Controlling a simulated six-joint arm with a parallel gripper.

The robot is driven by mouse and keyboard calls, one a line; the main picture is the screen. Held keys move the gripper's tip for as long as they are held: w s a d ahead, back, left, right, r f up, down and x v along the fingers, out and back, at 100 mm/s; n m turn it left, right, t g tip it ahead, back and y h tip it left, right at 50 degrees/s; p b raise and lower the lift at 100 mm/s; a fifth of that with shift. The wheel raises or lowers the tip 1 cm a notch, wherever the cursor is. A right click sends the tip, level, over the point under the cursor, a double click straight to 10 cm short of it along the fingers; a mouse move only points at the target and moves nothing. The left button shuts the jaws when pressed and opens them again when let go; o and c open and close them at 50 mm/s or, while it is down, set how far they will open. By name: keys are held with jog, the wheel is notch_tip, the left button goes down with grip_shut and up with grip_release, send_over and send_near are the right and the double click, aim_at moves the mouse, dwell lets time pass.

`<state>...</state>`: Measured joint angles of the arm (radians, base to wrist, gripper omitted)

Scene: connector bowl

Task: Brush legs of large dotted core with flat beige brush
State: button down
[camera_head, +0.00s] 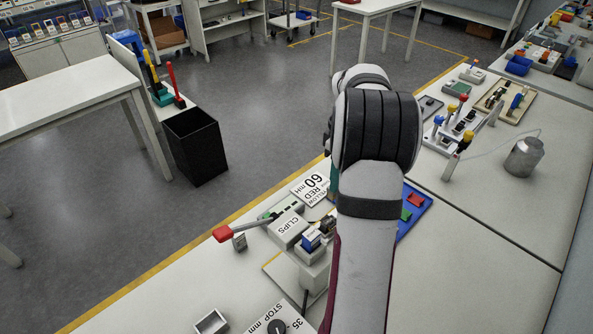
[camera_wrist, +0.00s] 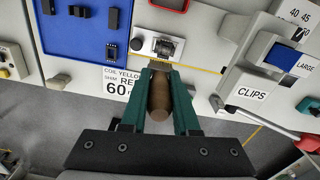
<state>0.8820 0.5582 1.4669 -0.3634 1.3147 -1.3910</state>
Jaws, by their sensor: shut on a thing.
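In the wrist view, my gripper (camera_wrist: 159,72) has green fingers shut on a brown, rounded handle (camera_wrist: 158,95). This looks like the brush; its bristle end cannot be made out. Just beyond the fingertips, a small grey and black holder (camera_wrist: 158,44) stands on the bench. A core may sit in it, but its legs and any dot are too small to tell. In the head view my arm hides most of the gripper, the brush and the holder.
A blue tray (camera_wrist: 66,40) with dark pieces lies left of the holder. A card reading 60 (camera_wrist: 117,77) lies nearby. A CLIPS box (camera_wrist: 250,92) and blue block (camera_wrist: 284,54) stand at right. A red-handled tool (camera_head: 222,234) lies at the bench edge.

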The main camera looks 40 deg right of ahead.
jog(key=shift+s+d+f, duration=0.1)
jog(key=shift+f, duration=3.75)
jog(key=shift+f, duration=0.7)
